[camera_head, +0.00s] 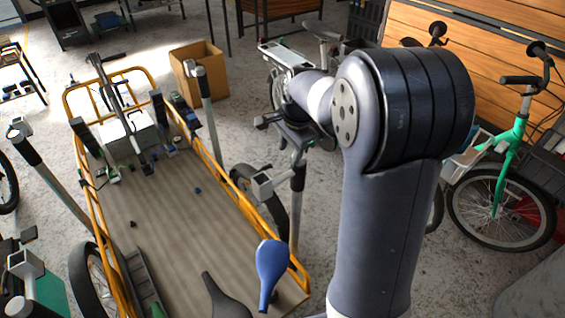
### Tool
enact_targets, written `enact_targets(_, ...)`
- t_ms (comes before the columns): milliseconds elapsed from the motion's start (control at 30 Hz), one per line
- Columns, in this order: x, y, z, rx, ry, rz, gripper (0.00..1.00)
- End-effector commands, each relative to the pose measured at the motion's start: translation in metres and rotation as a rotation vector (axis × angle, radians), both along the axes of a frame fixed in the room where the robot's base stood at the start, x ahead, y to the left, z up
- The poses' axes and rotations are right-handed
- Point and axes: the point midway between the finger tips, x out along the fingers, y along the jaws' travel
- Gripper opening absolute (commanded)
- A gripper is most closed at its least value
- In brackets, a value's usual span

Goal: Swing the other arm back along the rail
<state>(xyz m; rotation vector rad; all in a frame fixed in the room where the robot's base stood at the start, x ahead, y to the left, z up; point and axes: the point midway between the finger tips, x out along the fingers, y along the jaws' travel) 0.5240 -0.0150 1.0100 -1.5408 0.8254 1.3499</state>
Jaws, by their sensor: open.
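A cargo bike with a yellow tube frame has a flat wooden bed (165,225). A yellow side rail (232,188) runs along its right edge, and another yellow rail (92,205) along its left. Upright grey posts with clamp heads stand beside it: one (207,115) at the back right, one (296,205) at the near right, and a tilted one (55,180) at left. I cannot tell which part is the arm the task names. My gripper (283,127) is open and above the floor right of the bed, near the near-right post; my arm partly hides it.
A grey box (132,138) and small loose parts lie on the bed. A blue saddle (271,268) and a dark saddle (226,297) are at its near end. A cardboard box (205,65) stands behind. A green bike (512,165) stands at right.

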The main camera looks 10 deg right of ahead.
Motion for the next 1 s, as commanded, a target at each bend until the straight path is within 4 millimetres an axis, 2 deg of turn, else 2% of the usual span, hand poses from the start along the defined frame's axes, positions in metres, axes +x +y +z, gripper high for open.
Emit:
enact_targets(500,0.014,0.007,-0.086,0.0,0.004,0.003,0.41)
enact_targets(700,0.017,0.008,-0.101,-0.001,0.003,0.003,0.41)
enact_targets(1000,0.018,0.008,-0.103,-0.001,0.001,0.003,0.41)
